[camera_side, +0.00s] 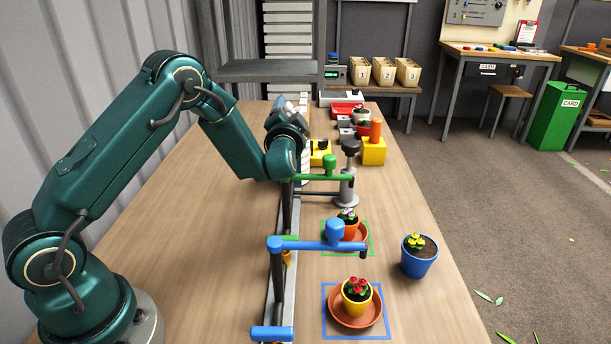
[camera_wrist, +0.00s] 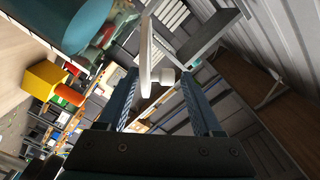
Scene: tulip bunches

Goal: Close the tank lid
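In the wrist view, a thin white disc-like piece (camera_wrist: 146,50) with a short white knob (camera_wrist: 167,76) shows nearly edge-on, which looks like the lid, tilted up. My gripper (camera_wrist: 161,77) has its two dark fingers spread apart, and the knob appears between or just beyond the fingertips. I cannot tell whether they touch it. In the side view my gripper (camera_side: 284,106) is at the far end of the bench, beside an upright white piece (camera_side: 303,106). The tank is mostly hidden behind my wrist. A rounded teal shape (camera_wrist: 80,18) fills the wrist view's upper left; I cannot tell what it is.
A rail with a green arm (camera_side: 322,177) and a blue arm (camera_side: 308,246) runs along the bench. A grey press-like stand (camera_side: 347,185), a yellow block (camera_side: 373,151), potted flowers and a blue pot (camera_side: 418,262) stand to its right.

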